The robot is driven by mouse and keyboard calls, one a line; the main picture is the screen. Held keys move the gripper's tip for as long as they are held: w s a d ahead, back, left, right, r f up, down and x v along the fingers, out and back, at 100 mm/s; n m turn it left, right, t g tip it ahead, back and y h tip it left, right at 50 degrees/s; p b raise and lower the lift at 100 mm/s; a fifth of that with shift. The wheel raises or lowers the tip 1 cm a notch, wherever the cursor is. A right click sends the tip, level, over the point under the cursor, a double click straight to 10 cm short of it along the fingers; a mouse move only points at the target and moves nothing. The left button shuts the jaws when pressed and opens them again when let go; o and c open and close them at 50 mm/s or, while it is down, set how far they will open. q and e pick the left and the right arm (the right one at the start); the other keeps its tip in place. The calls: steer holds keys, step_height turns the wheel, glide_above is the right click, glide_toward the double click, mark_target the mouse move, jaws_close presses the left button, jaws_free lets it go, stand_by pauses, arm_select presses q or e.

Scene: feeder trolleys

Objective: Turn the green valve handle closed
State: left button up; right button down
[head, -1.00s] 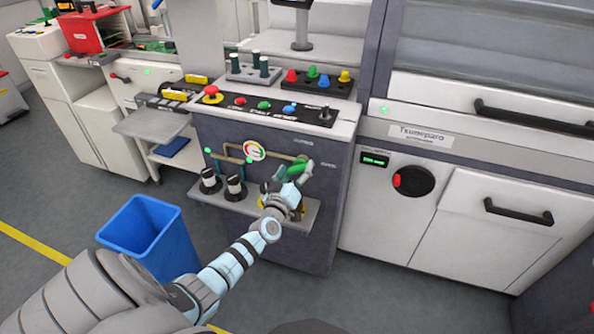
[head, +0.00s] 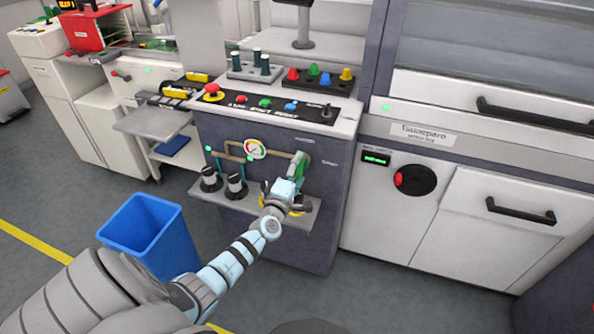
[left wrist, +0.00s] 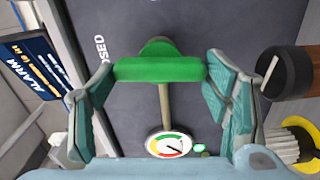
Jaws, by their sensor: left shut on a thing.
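The green valve handle (head: 301,167) is on the dark front panel of the middle trolley, at the right end of a brownish pipe. In the left wrist view the handle (left wrist: 160,70) lies crosswise to the pipe (left wrist: 163,105). My left gripper (head: 290,179) is at the handle and partly covers it in the head view. In the left wrist view its two teal fingers are at the handle's two ends, shut on it. A panel label reading "OSED" (left wrist: 99,48) shows in part beside the handle. My right gripper is not in view.
A round gauge (head: 255,149) sits on the pipe left of the handle. A shelf (head: 228,202) with black-and-white knobs (head: 235,187) juts out below. A blue bin (head: 150,235) stands on the floor at left. A white cabinet (head: 405,225) stands at right.

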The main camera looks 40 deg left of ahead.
arm_select(q)
steer(key=shift+f+n, duration=0.15)
steer(key=shift+n, duration=0.35)
steer(key=o, duration=1.2)
steer(key=shift+c, duration=0.2)
steer(key=shift+s, duration=0.15)
steer(key=v, duration=1.1)
steer(key=shift+s+d, duration=0.2)
steer(key=shift+s, duration=0.15)
